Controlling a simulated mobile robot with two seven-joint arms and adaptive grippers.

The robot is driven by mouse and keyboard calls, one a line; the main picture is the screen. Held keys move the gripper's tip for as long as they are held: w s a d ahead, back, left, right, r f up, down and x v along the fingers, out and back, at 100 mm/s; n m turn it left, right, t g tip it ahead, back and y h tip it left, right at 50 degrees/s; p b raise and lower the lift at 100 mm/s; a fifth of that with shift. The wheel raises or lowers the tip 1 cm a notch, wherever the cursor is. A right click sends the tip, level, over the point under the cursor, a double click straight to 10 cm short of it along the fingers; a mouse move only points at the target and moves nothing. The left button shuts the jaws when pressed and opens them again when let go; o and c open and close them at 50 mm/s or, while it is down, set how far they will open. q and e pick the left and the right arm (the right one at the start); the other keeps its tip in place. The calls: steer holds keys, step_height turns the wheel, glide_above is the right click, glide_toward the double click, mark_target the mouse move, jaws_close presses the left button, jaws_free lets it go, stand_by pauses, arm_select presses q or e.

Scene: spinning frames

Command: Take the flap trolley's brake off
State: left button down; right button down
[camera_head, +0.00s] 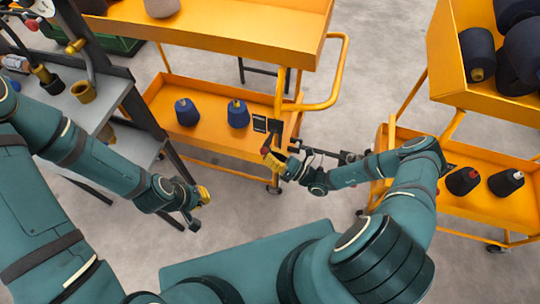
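An orange trolley (226,152) with a looped push handle (337,75) stands in the middle; I cannot tell for sure that it is the flap trolley. A small dark red knob (265,151) shows at its right end, below a black label plate (267,125); it may be the brake lever's end. My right gripper (275,158), with yellow pads, is at this knob. Whether it touches or grips the knob is too small to tell. My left gripper (203,195) hangs over the floor, clear of the trolley; its opening is unclear. The brake itself cannot be made out.
A second orange trolley (436,80) with dark cones stands at the right, close to my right arm. Blue cones (187,112) stand on the middle trolley's lower shelf. A grey rack (88,112) with fittings is at the left. Bare floor (235,222) lies between.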

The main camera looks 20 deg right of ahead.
arm_select(q)
steer(key=shift+w+r, duration=0.1)
steer(key=shift+r, duration=0.2)
arm_select(e)
steer(key=shift+r, duration=0.45)
steer(key=shift+w, duration=0.1)
